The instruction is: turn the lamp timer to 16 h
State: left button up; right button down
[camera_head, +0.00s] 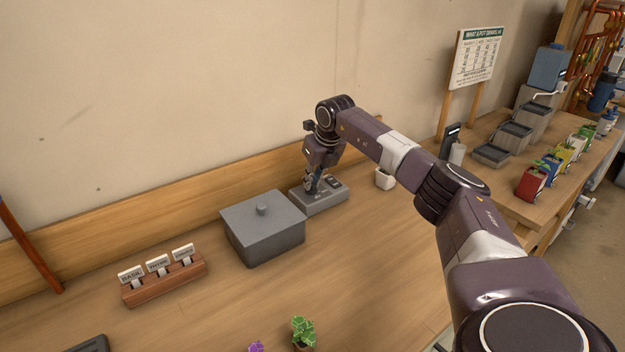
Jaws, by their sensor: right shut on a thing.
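The lamp timer appears to be the small grey box (322,201) with dark markings on top, standing on the wooden bench near the back wall. My right gripper (313,185) reaches down onto its top from above and is shut on a small part there, seemingly the dial. The gripper and wrist hide most of the dial, so its setting cannot be read. My left gripper is not in the picture.
A grey lidded box (262,228) stands just left of the timer. A wooden rack of labelled tags (163,278) is farther left. A small white pot (384,179) stands to the right. Small plants (303,332) are at the front.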

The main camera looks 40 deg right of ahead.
jog(key=shift+a+r+m+h+p, duration=0.15)
jog(key=shift+m+h+p, duration=0.35)
jog(key=shift+m, duration=0.6)
jog(key=shift+w+m+p, duration=0.1)
jog(key=shift+m+p, duration=0.25)
jog(key=shift+m, duration=0.55)
jog(key=m+h, duration=0.1)
jog(key=m, duration=0.1)
jog(key=m+g, duration=0.1)
jog(key=m, duration=0.1)
jog(key=shift+w+m+g+h, duration=0.15)
jog(key=shift+m+g+h, duration=0.15)
jog(key=shift+h, duration=0.1)
jog(key=m+g, duration=0.1)
jog(key=m, duration=0.2)
jog(key=shift+w+a+m+h, duration=0.1)
jog(key=shift+m+h, duration=0.2)
jog(key=shift+h, duration=0.1)
jog(key=shift+m+g+b, duration=0.8)
jog(key=shift+m+b, duration=0.15)
jog(key=shift+m, duration=1.25)
jog(key=c, duration=2)
grip_release()
jog(key=shift+b, duration=0.3)
jog(key=shift+o, duration=0.2)
